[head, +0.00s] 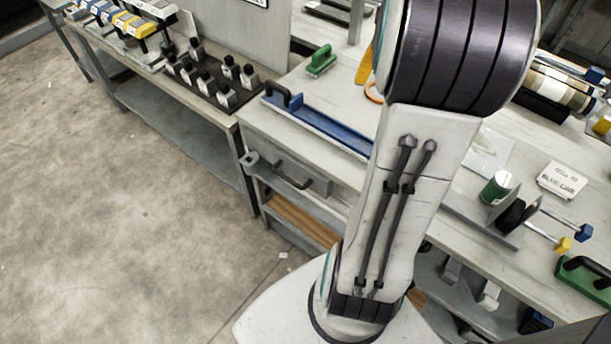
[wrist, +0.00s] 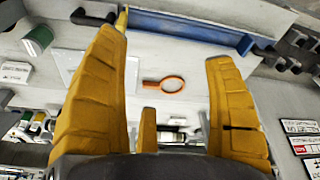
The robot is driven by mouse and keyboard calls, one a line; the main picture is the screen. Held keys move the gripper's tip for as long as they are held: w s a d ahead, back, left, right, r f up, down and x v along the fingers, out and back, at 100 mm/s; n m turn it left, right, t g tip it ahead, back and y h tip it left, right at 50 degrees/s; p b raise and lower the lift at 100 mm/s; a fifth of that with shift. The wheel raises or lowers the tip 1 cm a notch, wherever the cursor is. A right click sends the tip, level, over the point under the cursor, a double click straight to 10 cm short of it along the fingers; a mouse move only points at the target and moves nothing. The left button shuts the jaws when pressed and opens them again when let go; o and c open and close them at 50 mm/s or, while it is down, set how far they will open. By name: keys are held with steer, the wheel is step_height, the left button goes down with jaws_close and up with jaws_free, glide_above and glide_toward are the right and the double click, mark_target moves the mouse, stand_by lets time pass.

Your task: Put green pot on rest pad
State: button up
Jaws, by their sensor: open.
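The green pot (head: 497,187), a small green cylinder with a pale top, stands on the bench right of my arm in the head view. It also shows at the upper left of the wrist view (wrist: 38,40). A flat pale square, which looks like the rest pad (head: 488,152), lies behind the pot, partly covered by my arm. In the wrist view the pad (wrist: 72,68) is bare where visible and partly behind my left finger. My gripper (wrist: 168,45) is open and empty above the bench, apart from the pot. In the head view my arm mostly hides it.
An orange-rimmed magnifying glass (wrist: 165,85) lies under the gap between my fingers. A long blue tray (head: 320,125) runs along the bench's front edge. A grey stand with rods (head: 505,232) is close beside the pot, and a lettered card (head: 562,180) lies to its right.

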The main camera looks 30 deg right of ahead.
steer(key=s+a+n+t, duration=0.2)
steer(key=a+n, duration=0.4)
steer(key=a, duration=1.5)
steer(key=shift+s+y, duration=0.3)
steer(key=shift+s, duration=0.4)
steer(key=s+a+n, duration=0.1)
steer(key=s+a+f+n, duration=0.1)
steer(key=a, duration=0.1)
steer(key=s+a+f+y, duration=0.1)
steer(key=s+a, duration=0.1)
steer(key=shift+f+n+t, duration=0.15)
steer(key=shift+n+t, duration=0.25)
steer(key=shift+c, duration=0.3)
steer(key=shift+s+a+f, duration=0.15)
steer(key=shift+s+f, duration=0.05)
steer(key=shift+s, duration=0.1)
steer(key=shift+c, duration=0.6)
steer(key=shift+w, duration=0.1)
